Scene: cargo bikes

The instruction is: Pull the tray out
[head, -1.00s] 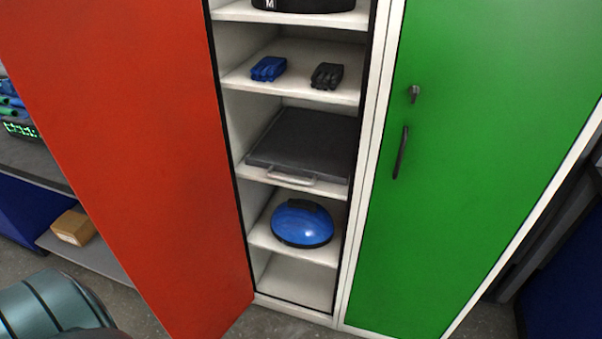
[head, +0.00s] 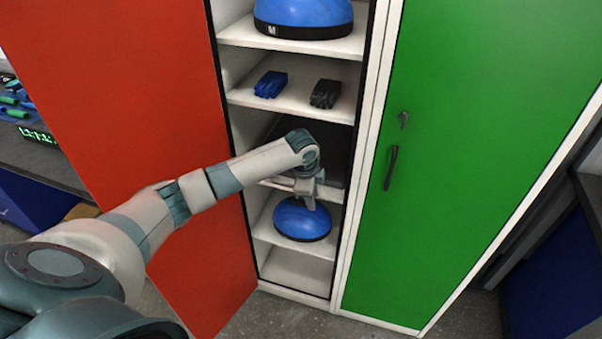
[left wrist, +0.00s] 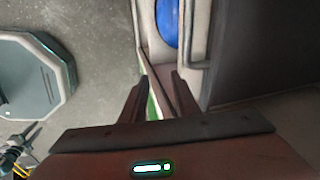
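The tray (head: 338,150) is a flat dark grey slab on the middle shelf of the open cabinet, and my left arm hides much of it in the head view. The left wrist view shows its dark top (left wrist: 262,45) on the right, with a thin grey handle (left wrist: 206,35) along its front edge. My left gripper (head: 307,200) points down in front of the tray's front edge. In the left wrist view its two fingers (left wrist: 161,82) are apart with nothing between them, and the handle is to their right, apart from them. My right gripper is not in view.
Blue gloves (head: 271,84) and black gloves (head: 325,93) lie on the shelf above. A blue dome (head: 302,220) sits on the shelf below.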

